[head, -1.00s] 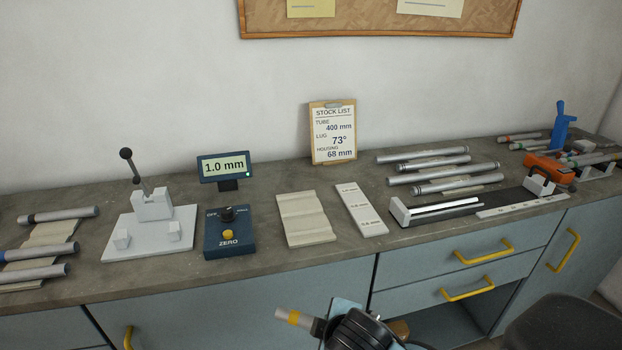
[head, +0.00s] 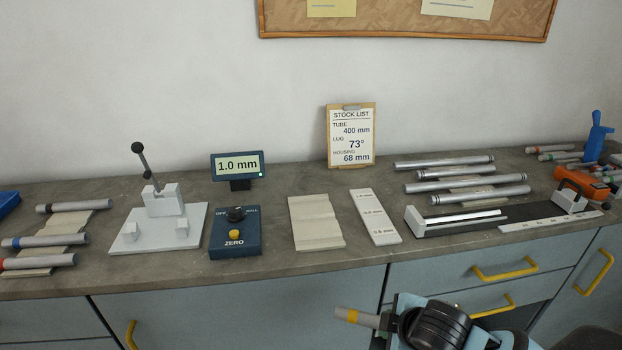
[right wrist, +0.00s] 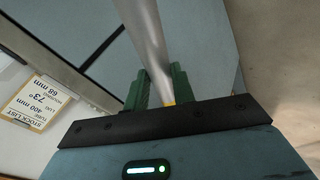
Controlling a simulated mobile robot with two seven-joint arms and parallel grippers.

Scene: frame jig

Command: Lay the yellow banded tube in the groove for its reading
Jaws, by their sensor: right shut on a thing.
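The yellow banded tube (head: 344,313) is grey with a yellow band near its end. My right gripper (head: 384,323) is shut on it, in front of the drawers and apart from the bench. In the right wrist view the tube (right wrist: 143,30) runs away between the green fingers (right wrist: 158,92), with a bit of yellow at the grip. A beige block (head: 316,222) with a shallow groove across it lies empty on the bench. Left of it are a blue box with a dial and ZERO button (head: 235,234), a display (head: 237,165) reading 1.0 mm, and a white lever fixture (head: 155,229). My left gripper is out of view.
Several banded tubes lie on a beige rest (head: 55,240) at the left. A white marked strip (head: 375,217), silver tubes (head: 472,187) and a long measuring rail (head: 530,224) are to the right. Yellow drawer handles (head: 505,269) stick out below the bench edge.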

